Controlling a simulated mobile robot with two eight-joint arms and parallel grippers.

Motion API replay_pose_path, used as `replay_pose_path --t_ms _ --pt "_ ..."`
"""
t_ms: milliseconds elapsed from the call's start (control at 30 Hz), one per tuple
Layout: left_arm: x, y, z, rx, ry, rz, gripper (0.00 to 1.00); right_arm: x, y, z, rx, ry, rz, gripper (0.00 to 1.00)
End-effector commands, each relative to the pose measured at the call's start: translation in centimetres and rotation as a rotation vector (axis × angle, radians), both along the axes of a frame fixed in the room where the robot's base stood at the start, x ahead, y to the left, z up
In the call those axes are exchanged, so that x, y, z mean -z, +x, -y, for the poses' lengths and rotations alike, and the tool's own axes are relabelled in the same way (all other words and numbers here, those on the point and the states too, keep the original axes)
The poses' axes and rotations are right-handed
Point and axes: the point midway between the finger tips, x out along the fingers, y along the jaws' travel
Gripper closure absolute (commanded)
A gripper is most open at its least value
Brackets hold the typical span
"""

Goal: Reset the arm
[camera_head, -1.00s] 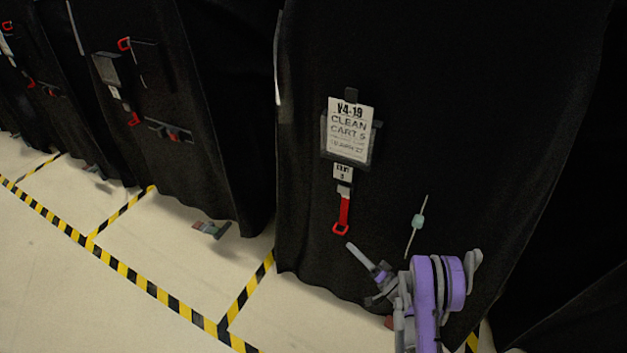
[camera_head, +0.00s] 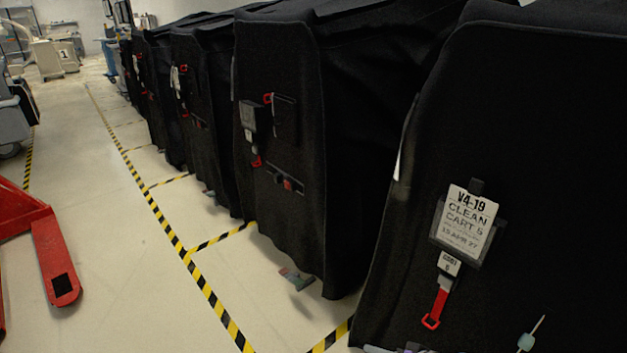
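The near covered cart (camera_head: 540,130) fills the right side of the head view under a black cloth. A white tag reading "V4-19 CLEAN CART 5" (camera_head: 467,222) hangs on its front, with a red strap (camera_head: 436,308) below it. A small pale green piece on a thin rod (camera_head: 526,341) shows at the bottom edge. Only a sliver of purple and grey, likely my arm, shows at the bottom edge. Neither gripper can be made out.
Several more black-covered carts (camera_head: 290,150) stand in a row going back. Yellow-black floor tape (camera_head: 158,212) marks their bays. A red forked frame (camera_head: 55,255) lies at the left. The pale floor between (camera_head: 110,240) is clear.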

Motion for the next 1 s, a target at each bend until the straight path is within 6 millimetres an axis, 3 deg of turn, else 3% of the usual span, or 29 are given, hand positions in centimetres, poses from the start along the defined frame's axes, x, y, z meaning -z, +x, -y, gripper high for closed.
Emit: replay_pose_path --t_ms 200,500,800,1000 --pt "0.0 0.0 0.0 0.0 0.0 0.0 0.5 -1.8 -7.7 -1.8 -0.05 -0.215 -0.131 0.58" --pt "0.0 0.0 0.0 0.0 0.0 0.0 0.5 -2.6 -17.3 -0.4 -0.073 -0.505 -0.226 0.58" --pt "0.0 0.0 0.0 0.0 0.0 0.0 0.5 -2.6 -22.9 2.1 -0.07 -0.71 -0.241 0.58" --pt "-6.4 -0.6 0.0 0.0 0.0 0.021 0.5 -9.0 -23.1 2.1 -0.059 -0.702 -0.222 0.58"
